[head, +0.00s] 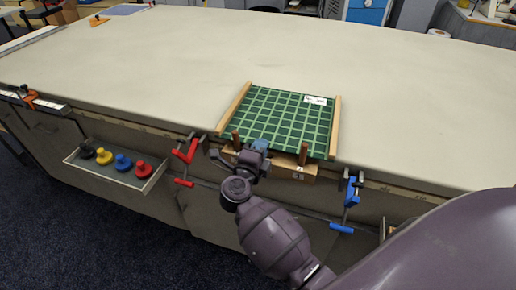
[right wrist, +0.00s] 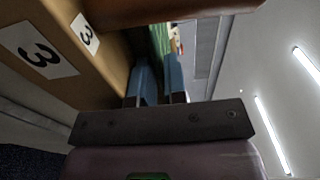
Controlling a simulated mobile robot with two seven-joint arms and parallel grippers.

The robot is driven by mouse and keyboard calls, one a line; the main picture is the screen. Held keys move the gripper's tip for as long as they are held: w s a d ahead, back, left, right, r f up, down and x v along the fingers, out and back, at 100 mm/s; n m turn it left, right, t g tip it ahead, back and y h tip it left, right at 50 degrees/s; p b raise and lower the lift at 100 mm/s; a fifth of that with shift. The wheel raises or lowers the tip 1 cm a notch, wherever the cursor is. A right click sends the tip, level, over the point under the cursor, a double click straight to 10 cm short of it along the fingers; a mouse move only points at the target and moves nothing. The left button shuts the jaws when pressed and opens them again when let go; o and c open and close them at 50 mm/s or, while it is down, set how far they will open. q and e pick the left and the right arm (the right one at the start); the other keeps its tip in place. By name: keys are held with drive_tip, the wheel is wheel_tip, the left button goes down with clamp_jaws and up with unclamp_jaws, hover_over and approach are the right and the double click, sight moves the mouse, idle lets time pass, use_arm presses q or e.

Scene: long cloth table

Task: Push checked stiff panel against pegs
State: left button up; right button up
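The green checked panel (head: 285,115) lies flat near the table's front edge, with a white label at its far right corner. Two brown pegs, left (head: 235,140) and right (head: 303,154), stand upright at its front side. My right gripper (head: 262,145) is at the panel's front edge, between the pegs and closer to the left one. In the right wrist view its blue fingers (right wrist: 161,75) are close together with a narrow gap, and the green panel (right wrist: 159,38) shows at that gap. They appear shut on its edge; the contact is partly hidden. My left gripper is out of view.
Wooden rails, left (head: 235,105) and right (head: 336,125), flank the panel. A knob tray (head: 120,175) is lower left. Most tabletop is clear.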

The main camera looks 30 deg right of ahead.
clamp_jaws()
drive_tip(key=shift+o, duration=2.1)
unclamp_jaws()
drive_tip(key=shift+s, duration=0.1)
drive_tip(key=shift+f, duration=0.2)
